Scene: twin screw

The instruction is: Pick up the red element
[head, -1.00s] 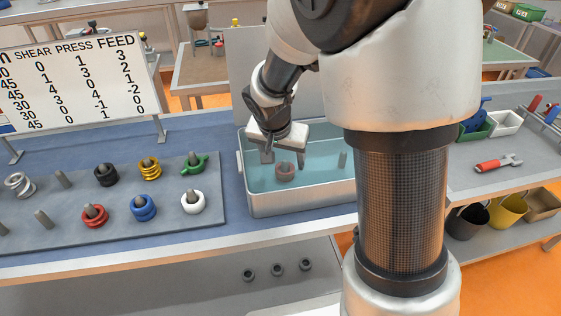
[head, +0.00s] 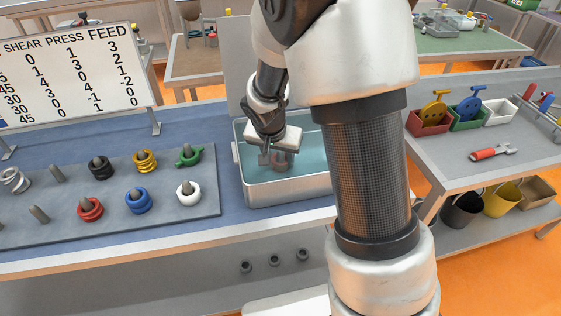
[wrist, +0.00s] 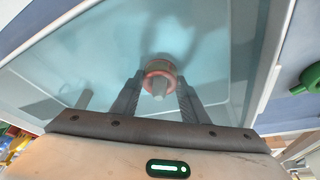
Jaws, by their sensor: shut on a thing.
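A dull red ring (head: 283,164) is in the metal tray of clear bluish liquid, at the middle of the head view. In the wrist view the ring (wrist: 160,68) sits between my two fingers, with a grey peg end showing at its centre. My gripper (wrist: 160,84) reaches down into the tray and is shut on this ring. In the head view my gripper (head: 276,158) partly covers it. Whether the ring is clear of the tray floor cannot be told. Another, brighter red ring (head: 90,209) sits around a peg on the grey board at the left.
The tray's walls (head: 285,193) rise close around my gripper. The grey board (head: 120,222) left of it holds black, yellow, green, blue and white rings on pegs. A sign (head: 75,70) stands behind the board. A side table (head: 470,180) with small bins is at the right.

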